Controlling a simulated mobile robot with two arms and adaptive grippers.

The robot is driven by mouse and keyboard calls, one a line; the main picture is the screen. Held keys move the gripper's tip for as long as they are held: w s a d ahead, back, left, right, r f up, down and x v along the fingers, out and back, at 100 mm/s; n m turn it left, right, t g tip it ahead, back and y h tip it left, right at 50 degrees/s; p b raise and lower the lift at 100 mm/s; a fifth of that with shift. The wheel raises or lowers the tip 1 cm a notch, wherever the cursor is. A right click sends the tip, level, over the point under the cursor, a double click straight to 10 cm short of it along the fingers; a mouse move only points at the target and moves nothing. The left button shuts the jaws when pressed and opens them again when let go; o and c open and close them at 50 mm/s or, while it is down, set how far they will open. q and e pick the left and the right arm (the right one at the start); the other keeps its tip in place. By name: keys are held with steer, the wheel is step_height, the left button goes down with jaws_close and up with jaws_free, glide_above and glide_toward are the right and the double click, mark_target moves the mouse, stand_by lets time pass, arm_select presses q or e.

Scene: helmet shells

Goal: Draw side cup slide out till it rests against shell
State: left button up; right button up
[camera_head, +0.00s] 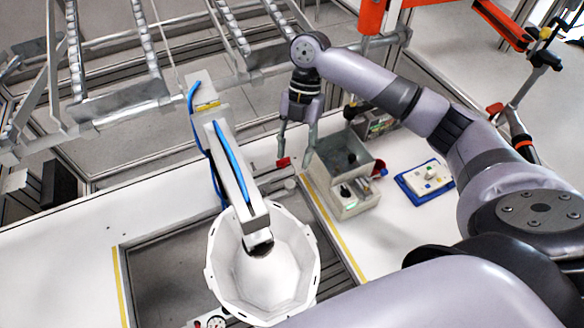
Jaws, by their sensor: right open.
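The white helmet shell (222,270) sits open side up in a dark recess of the table. A grey beam (232,170) with a blue cable reaches over it from the back, and its dark end (258,246) is at the shell's inside. I cannot tell which part is the side cup slide; any cup at the shell's side is hidden or too small to make out. My right gripper (296,160) points down behind and right of the shell, fingers apart. A small red piece (283,162) shows at its left fingertip; whether they touch is unclear. My left gripper is out of view.
A grey bin (357,205) with small parts stands just right of my right gripper. A blue-edged tray (426,179) lies farther right. A round gauge (216,322) is at the front edge. Metal roller racks (145,50) stand behind. White table at the left is clear.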

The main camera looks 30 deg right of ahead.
steer(key=shift+v, duration=2.15)
